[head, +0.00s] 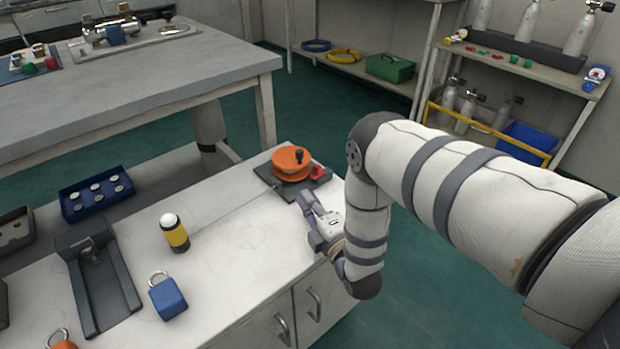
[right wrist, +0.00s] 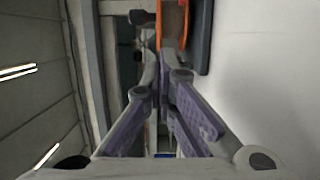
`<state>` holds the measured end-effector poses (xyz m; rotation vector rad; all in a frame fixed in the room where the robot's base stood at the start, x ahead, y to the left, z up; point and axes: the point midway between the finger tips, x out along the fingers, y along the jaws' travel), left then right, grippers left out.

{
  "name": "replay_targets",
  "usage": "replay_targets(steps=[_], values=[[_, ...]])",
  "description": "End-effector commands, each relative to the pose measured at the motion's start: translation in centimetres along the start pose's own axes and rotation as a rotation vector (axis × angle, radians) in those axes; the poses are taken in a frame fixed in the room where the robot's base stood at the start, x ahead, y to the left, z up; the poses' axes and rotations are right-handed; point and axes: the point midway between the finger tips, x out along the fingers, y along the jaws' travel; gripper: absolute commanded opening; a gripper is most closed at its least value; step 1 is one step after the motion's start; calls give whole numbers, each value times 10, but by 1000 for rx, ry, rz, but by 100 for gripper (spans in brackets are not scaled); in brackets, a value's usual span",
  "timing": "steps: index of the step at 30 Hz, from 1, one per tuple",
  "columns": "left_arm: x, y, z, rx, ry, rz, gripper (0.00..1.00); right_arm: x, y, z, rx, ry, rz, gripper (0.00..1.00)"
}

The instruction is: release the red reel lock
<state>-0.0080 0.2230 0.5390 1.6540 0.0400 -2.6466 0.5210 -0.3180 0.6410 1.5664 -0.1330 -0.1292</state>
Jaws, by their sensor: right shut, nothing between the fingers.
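The orange reel (head: 290,165) with a dark knob on top sits on a dark base plate (head: 268,175) at the far right end of the white bench. The red reel lock (head: 318,171) is a small red part at the reel's right side. My right gripper (head: 304,198) is shut and empty, just in front of the base plate and reel lock. In the right wrist view the fingers (right wrist: 162,65) point toward the orange reel (right wrist: 173,22) edge. I cannot tell whether they touch anything, and the red lock is not clear there. My left gripper is not in view.
A grey table (head: 150,85) stands behind.

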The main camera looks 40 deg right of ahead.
Motion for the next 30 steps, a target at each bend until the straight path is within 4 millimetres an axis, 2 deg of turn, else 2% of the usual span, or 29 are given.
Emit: replay_targets(steps=[8,10,15,30], values=[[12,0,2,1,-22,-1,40,60,-2,1,0,-1,0,0],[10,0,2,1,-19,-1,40,60,-1,16,-2,-4,-2,0],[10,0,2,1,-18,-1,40,65,-1,34,0,-1,-2,0],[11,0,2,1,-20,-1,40,67,-1,44,-3,0,-2,0]])
